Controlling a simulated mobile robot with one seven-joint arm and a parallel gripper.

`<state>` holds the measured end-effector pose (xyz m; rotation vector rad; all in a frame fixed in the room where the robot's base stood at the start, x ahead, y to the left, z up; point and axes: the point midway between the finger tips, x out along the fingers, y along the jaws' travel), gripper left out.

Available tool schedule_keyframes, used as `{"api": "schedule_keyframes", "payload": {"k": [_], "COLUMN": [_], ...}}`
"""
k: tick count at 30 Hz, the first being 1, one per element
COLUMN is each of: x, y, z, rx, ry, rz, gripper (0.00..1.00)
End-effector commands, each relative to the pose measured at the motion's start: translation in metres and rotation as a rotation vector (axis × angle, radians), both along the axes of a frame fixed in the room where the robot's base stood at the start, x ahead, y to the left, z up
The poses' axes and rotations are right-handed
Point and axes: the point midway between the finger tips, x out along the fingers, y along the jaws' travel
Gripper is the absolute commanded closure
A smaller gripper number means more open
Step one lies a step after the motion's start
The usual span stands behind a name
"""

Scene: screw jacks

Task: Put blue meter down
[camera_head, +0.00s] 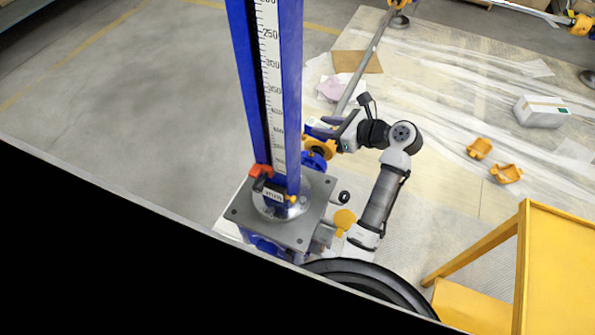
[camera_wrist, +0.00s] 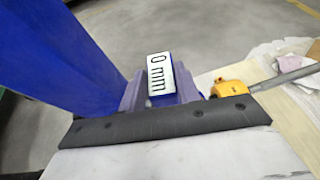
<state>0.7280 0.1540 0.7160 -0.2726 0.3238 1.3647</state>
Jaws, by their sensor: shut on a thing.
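The blue meter (camera_wrist: 161,78), a small block with a white "0 mm" face and blue sides, is between the fingers of my gripper (camera_wrist: 162,88) in the wrist view. In the head view my gripper (camera_head: 337,128) is shut beside the tall blue column, to its right and above the floor. Only a little of the blue meter shows there, and the fingers hide part of it. The blue column (camera_head: 288,80) with a white millimetre scale stands upright on a grey square plate (camera_head: 240,215). It also fills the left of the wrist view (camera_wrist: 60,55).
A red and black device with a small display (camera_head: 268,187) sits at the column's foot. A yellow table (camera_head: 560,255) is at the lower right. Two orange parts (camera_head: 507,173) and a white box (camera_head: 541,111) lie on the sheeted floor. The left floor is clear.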

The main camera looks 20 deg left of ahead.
Motion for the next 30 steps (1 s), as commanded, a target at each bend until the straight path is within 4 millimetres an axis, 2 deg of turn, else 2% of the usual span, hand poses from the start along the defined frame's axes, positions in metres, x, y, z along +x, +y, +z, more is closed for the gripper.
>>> {"api": "schedule_keyframes", "payload": {"k": [1, 4, 8, 11, 21, 25, 30], "x": [-0.003, -0.009, -0.013, -0.014, -0.014, -0.013, -0.013], "y": [0.009, 0.019, 0.023, 0.022, 0.022, 0.022, 0.022], "z": [0.011, 0.024, 0.020, -0.001, -0.092, -0.116, -0.128], "rx": [0.001, 0.000, -0.001, -0.001, 0.000, 0.000, 0.000], "ry": [-0.006, -0.001, 0.005, 0.010, 0.008, 0.006, 0.002], "rz": [0.052, 0.121, 0.153, 0.155, 0.153, 0.152, 0.153], "gripper": [0.99, 0.99, 0.99, 0.99, 0.99, 0.99, 0.99]}}
